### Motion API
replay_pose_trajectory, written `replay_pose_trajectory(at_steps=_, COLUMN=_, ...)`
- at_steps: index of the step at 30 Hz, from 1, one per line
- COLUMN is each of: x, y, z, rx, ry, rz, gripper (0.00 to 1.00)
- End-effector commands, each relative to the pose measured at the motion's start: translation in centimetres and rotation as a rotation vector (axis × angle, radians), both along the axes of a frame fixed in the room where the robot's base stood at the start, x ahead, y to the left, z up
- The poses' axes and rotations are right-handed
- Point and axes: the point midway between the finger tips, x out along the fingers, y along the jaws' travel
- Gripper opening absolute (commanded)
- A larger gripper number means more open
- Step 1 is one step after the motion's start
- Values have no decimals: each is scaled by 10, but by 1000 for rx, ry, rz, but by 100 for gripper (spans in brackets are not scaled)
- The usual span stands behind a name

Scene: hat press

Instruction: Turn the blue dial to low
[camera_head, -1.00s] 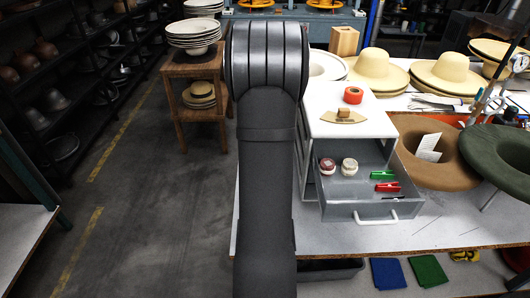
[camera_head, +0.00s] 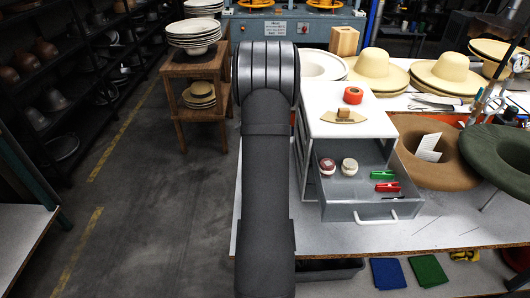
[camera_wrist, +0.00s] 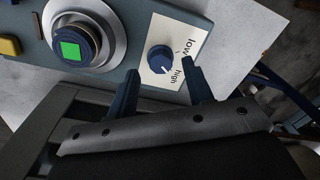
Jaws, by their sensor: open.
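The blue dial (camera_wrist: 160,58) is a round knob on a white label plate (camera_wrist: 181,30) in the wrist view. The plate has the printed words "low" and "high". A small pale mark on the dial's lower edge appears to face the "high" side. My gripper (camera_wrist: 160,69) is open, its two dark blue fingers apart and pointing at the dial, with one fingertip to its lower left and the other to its lower right. Nothing is between the fingers, and I cannot tell how far they are from the panel. In the head view my arm hides the gripper and the dial.
A green-lit square button (camera_wrist: 71,50) in a pale ring sits left of the dial on the grey-blue panel. In the head view a press (camera_head: 330,27) stands at the back. An open drawer (camera_head: 355,188) and straw hats (camera_head: 440,72) are to the right of my arm.

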Motion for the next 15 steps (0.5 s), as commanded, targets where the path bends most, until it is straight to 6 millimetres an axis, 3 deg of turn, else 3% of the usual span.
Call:
replay_pose_trajectory(at_steps=6, x=1, y=1, z=-21, rx=0, ry=0, rz=0, gripper=47)
replay_pose_trajectory(at_steps=15, x=1, y=1, z=-23, rx=0, ry=-1, rz=0, gripper=47)
